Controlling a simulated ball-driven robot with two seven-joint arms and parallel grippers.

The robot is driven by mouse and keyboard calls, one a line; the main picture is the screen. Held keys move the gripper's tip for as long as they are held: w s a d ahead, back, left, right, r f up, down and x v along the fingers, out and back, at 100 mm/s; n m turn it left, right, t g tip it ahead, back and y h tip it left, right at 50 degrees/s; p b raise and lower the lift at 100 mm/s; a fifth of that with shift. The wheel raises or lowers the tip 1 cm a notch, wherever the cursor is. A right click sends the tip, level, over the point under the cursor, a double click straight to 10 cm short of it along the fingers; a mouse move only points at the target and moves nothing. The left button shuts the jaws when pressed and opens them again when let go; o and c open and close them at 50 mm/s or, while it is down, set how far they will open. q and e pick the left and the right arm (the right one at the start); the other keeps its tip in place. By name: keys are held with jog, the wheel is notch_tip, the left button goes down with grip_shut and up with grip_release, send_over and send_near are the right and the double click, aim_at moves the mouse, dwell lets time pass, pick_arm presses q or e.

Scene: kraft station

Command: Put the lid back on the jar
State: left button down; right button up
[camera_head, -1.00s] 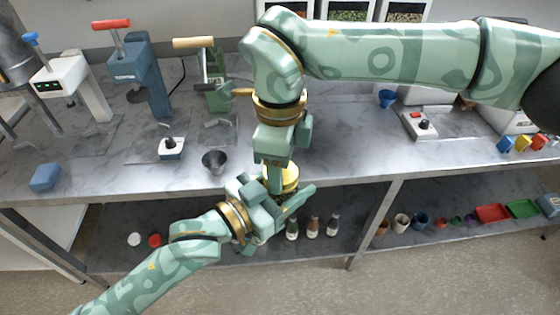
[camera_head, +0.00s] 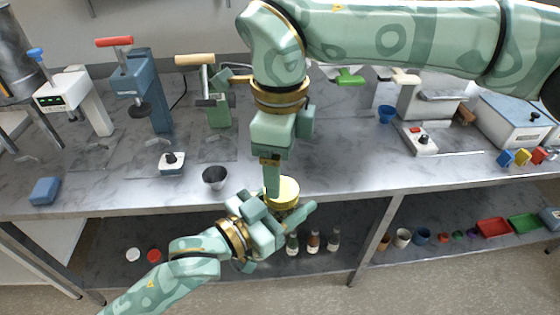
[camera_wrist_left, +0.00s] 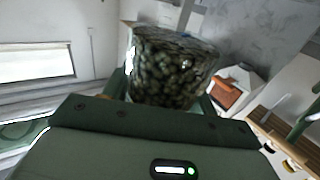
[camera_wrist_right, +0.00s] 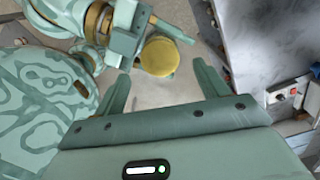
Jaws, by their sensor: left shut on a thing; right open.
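My left gripper (camera_head: 284,208) is shut on the jar (camera_wrist_left: 170,68), a clear jar full of dark green pieces, and holds it in front of the bench edge. The round yellow lid (camera_head: 285,188) is at the top of the jar, between the left fingers. It also shows in the right wrist view (camera_wrist_right: 160,56). I cannot tell whether it is fully seated. My right gripper (camera_wrist_right: 162,76) is open and empty, pointing down just above and beside the lid; one of its fingers overlaps the lid's left edge in the head view.
A dark grey cup (camera_head: 214,178) and a small white-and-blue device (camera_head: 172,162) stand on the bench left of my grippers. Several small bottles (camera_head: 313,241) stand on the lower shelf behind the jar.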

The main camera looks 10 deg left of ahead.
aim_at(281, 207)
jog(key=shift+a+r, duration=0.25)
jog(key=shift+r, duration=0.2)
jog(key=n, duration=0.2)
jog(key=r+n, duration=0.1)
jog(key=n, duration=0.1)
jog(key=shift+r, duration=0.15)
jog(key=n, duration=0.2)
jog(key=r+n, duration=0.1)
jog(key=n, duration=0.1)
jog(key=shift+d+n, duration=0.15)
jog(key=shift+n, duration=0.15)
jog(key=n, duration=0.4)
jog(key=shift+d, duration=0.2)
jog(key=shift+f, duration=4)
